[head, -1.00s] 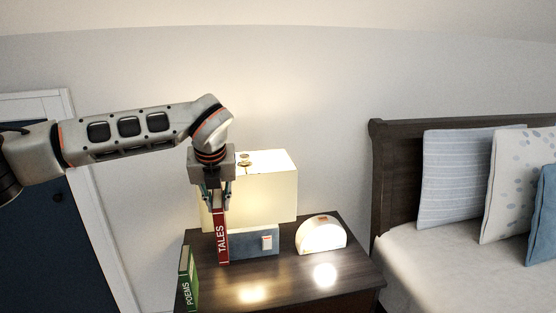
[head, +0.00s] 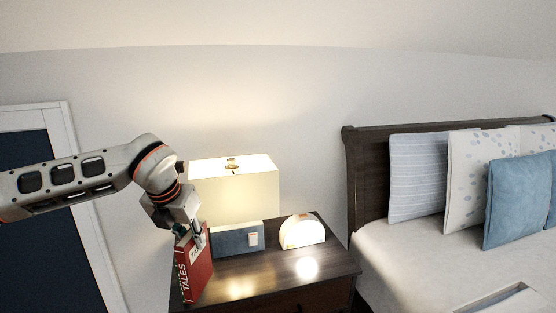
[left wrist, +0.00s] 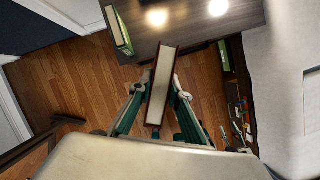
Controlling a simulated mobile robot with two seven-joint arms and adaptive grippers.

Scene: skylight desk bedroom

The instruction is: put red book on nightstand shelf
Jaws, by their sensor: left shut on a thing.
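The red book (head: 195,267), marked TALES, is tilted in the head view at the left front of the nightstand (head: 325,270). My left gripper (head: 190,240) is shut on its upper part. In the left wrist view the book (left wrist: 161,85) stands edge-on between the fingers (left wrist: 162,97), over wooden floor just off the nightstand edge (left wrist: 190,22). The right gripper is in neither view. The nightstand shelf does not show clearly; a dark opening with small items (left wrist: 238,95) lies at the right of the left wrist view.
A lit lamp (head: 235,190) with a blue-grey base and a glowing dome light (head: 303,231) stand on the nightstand. A green book (left wrist: 117,30) is at its left edge. The bed (head: 430,255) is at right. Wooden floor (left wrist: 65,80) is open in front.

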